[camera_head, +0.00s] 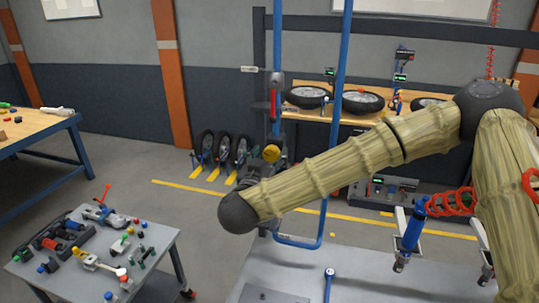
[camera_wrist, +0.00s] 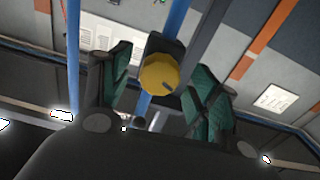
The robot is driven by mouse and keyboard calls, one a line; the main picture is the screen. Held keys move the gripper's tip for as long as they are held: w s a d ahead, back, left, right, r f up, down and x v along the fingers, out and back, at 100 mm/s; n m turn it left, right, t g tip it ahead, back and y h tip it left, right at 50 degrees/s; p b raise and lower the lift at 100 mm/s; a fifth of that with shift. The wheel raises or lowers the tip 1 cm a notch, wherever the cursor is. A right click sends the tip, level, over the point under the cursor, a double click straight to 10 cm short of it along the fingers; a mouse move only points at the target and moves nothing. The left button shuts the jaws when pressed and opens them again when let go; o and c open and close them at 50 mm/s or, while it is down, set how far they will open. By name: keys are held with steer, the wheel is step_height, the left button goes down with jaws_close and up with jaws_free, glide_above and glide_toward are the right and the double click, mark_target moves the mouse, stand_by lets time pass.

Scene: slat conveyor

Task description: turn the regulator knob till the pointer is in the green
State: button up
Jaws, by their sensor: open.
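The yellow regulator knob (camera_wrist: 158,74) shows in the wrist view, between and beyond the two finger pads of my gripper (camera_wrist: 162,95). The fingers are apart, one on each side of the knob, and I see no contact. In the head view the knob (camera_head: 271,153) is a small yellow disc on the regulator (camera_head: 255,172), mounted by the blue pipe frame. No gauge face, pointer or green zone can be read in either view.
A blue pipe frame (camera_head: 336,110) stands around the regulator. A grey cart (camera_head: 157,241) with tools and small parts is at the lower left. A bench with wheels (camera_head: 362,101) is behind. A blue hanging tool (camera_head: 411,232) is at the right.

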steer(key=c, duration=1)
steer(key=shift+f+m+b, duration=0.1)
steer(key=shift+m+b, duration=0.2)
steer(key=shift+b, duration=0.2)
